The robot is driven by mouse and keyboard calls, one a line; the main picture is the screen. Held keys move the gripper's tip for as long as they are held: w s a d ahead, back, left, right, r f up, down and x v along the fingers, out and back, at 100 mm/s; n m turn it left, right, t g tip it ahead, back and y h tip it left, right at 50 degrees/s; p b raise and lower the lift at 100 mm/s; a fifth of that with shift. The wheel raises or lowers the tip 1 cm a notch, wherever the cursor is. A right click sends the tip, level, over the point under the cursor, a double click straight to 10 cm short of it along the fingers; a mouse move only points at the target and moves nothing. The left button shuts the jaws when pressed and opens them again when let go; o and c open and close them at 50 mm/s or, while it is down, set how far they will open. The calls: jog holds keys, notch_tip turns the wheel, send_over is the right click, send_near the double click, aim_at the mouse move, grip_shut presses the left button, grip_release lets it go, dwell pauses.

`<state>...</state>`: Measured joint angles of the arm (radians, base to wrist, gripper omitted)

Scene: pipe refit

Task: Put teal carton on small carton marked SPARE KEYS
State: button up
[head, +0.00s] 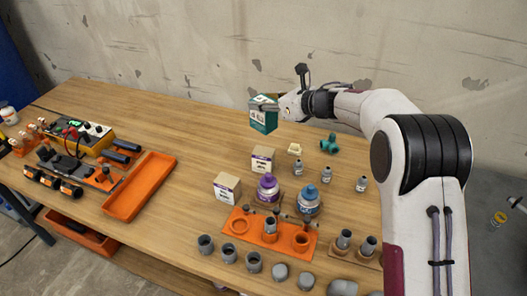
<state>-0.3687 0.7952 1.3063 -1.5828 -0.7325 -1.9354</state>
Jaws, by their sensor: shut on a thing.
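The teal carton (262,120), with a pale label panel, is held in the air above the back half of the table. My gripper (280,106) is shut on it from the right; the fingertips are partly hidden. Two small cartons with purple-edged labels stand on the table below it: one farther back (263,160) and one nearer and to the left (227,188). Their print is too small to read, so I cannot tell which is marked SPARE KEYS. The teal carton is clear of both.
A purple-capped bottle (267,188) and a blue-capped bottle (309,201) stand right of the cartons, behind an orange holder (256,239). Small vials and a teal pipe fitting (329,144) are farther right. An orange tray (140,188) is left; the table's back left is clear.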

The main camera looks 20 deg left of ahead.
aim_at(264, 128)
dwell(0.3)
jog(key=shift+f, duration=3.05)
jog(key=shift+f, duration=0.1)
jog(key=shift+f, duration=1.8)
jog(key=o, duration=1.3)
jog(key=shift+f, duration=0.15)
jog(key=shift+r, duration=0.2)
jog(key=v, duration=1.2)
